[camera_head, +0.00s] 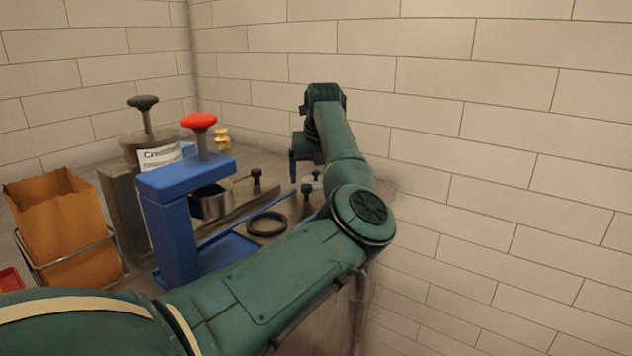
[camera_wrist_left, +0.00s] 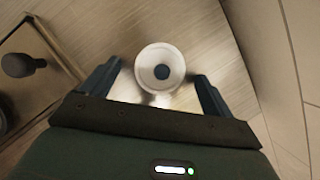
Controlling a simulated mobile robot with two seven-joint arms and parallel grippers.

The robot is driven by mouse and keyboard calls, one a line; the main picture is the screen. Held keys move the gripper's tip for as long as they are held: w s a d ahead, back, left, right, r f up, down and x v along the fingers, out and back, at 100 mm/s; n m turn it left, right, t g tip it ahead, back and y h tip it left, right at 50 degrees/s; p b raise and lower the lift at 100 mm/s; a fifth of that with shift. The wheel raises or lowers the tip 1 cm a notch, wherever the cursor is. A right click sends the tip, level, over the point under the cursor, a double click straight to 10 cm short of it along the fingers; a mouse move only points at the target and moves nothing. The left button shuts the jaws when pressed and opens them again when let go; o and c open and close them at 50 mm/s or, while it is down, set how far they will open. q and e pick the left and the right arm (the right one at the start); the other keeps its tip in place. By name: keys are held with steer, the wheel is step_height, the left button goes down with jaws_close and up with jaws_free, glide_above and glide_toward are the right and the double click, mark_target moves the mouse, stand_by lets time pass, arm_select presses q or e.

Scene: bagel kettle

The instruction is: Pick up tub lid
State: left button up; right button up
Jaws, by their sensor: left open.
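The tub lid (camera_wrist_left: 143,60) shows in the left wrist view as a pale round disc with a dark knob at its centre. My left gripper (camera_wrist_left: 158,71) is open, with one blue finger on each side of the lid and no clear contact. In the head view a small pale piece of the lid (camera_head: 312,179) shows below my left gripper (camera_head: 298,173), near the counter's far right end. My wrist and arm hide most of that spot. My right gripper is in neither view.
A blue press with a red knob (camera_head: 198,122), a metal pan (camera_head: 210,203), a black ring (camera_head: 267,223) and a grey-lidded canister (camera_head: 145,150) stand to the left. A brown paper bag (camera_head: 65,225) is at far left. A tiled wall (camera_head: 480,140) closes in on the right.

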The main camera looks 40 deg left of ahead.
arm_select(q)
steer(key=shift+f, duration=0.15)
steer(key=c, duration=1)
steer(key=shift+c, duration=0.2)
